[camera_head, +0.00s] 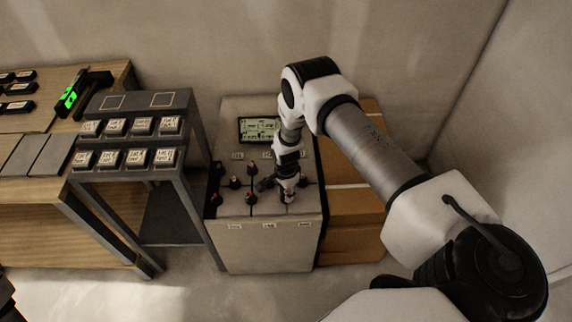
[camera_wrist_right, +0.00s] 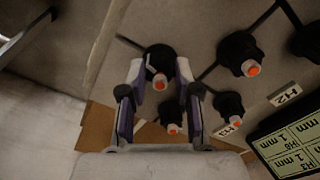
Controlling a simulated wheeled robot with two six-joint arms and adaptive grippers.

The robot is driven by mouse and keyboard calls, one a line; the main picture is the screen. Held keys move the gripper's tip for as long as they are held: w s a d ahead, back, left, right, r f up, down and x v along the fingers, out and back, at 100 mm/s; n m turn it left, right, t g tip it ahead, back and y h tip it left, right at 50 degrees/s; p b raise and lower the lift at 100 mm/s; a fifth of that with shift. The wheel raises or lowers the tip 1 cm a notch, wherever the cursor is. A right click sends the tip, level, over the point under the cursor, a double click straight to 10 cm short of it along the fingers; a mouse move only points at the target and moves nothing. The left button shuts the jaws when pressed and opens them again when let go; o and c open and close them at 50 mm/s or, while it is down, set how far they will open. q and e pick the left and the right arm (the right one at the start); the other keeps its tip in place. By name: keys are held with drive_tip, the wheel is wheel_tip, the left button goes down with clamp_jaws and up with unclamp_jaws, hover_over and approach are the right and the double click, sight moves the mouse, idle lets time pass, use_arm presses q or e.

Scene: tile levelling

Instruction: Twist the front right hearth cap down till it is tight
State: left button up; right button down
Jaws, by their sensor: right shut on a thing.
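The hearth is a pale cabinet (camera_head: 265,245) with several dark, orange-tipped caps on its top, joined by dark seams. The front right cap (camera_head: 288,199) is largely hidden under my right gripper (camera_head: 286,191) in the head view. In the right wrist view a black cap with a pale, orange-tipped stem (camera_wrist_right: 158,60) sits between the two fingertips of the right gripper (camera_wrist_right: 160,72), which is shut on it. The cap's contact with the tile surface is not clear.
Another cap (camera_head: 251,198) stands left of the gripper, with more behind. A lit screen (camera_head: 259,129) is at the back of the cabinet top. A dark rack (camera_head: 130,104) with labelled blocks stands left. Cardboard boxes (camera_head: 352,205) stand right, near the wall.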

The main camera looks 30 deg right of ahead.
drive_tip(key=m+p, duration=0.1)
drive_tip(key=m, duration=0.3)
drive_tip(key=shift+m, duration=0.3)
drive_tip(key=m+p, duration=0.1)
drive_tip(key=m, duration=0.3)
drive_tip(key=shift+m, duration=0.3)
drive_tip(key=c, duration=0.8)
unclamp_jaws()
wheel_tip(320, 180, up, 12)
drive_tip(key=shift+f, duration=0.1)
